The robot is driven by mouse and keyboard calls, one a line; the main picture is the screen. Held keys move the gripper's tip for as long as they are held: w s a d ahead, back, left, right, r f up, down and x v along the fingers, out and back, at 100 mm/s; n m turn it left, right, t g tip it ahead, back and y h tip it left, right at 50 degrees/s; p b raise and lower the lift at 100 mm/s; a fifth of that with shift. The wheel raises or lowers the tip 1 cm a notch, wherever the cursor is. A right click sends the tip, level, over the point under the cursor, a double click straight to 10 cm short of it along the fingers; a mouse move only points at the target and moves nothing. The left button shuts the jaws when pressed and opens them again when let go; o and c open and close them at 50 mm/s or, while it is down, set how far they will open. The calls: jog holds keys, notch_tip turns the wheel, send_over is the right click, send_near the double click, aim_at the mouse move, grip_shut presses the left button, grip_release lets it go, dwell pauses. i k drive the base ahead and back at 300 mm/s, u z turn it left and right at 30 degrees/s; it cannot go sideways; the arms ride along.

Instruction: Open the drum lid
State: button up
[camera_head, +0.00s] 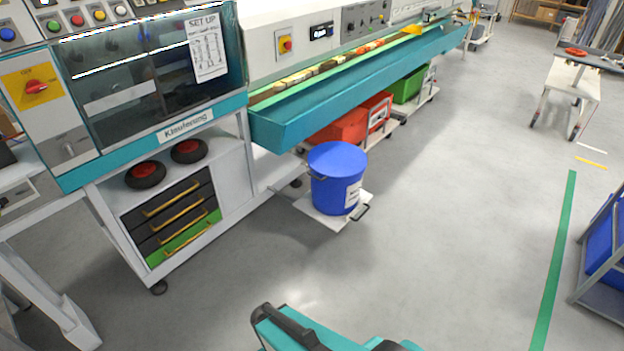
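A blue drum (330,194) stands upright on the floor area near the middle of the view, in front of the long teal bench. Its round blue lid (337,158) lies flat on top and looks closed. A white label shows on the drum's right side, and a small handle or clip shows at its left side near the rim. The inside of the drum is hidden. Teal and black parts of my own arm show at the bottom edge, well short of the drum. My gripper's fingers are not visible.
The drum stands on a low white platform (312,212) with a dark handle. A white cabinet (235,165) with drawers stands left of it. Red crates (345,127) sit behind under the teal bench (300,122). The grey floor in front and to the right is clear.

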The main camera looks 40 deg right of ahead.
aim_at(333, 160)
jog(key=z, duration=0.05)
jog(key=i, duration=0.95)
jog(key=u, duration=0.05)
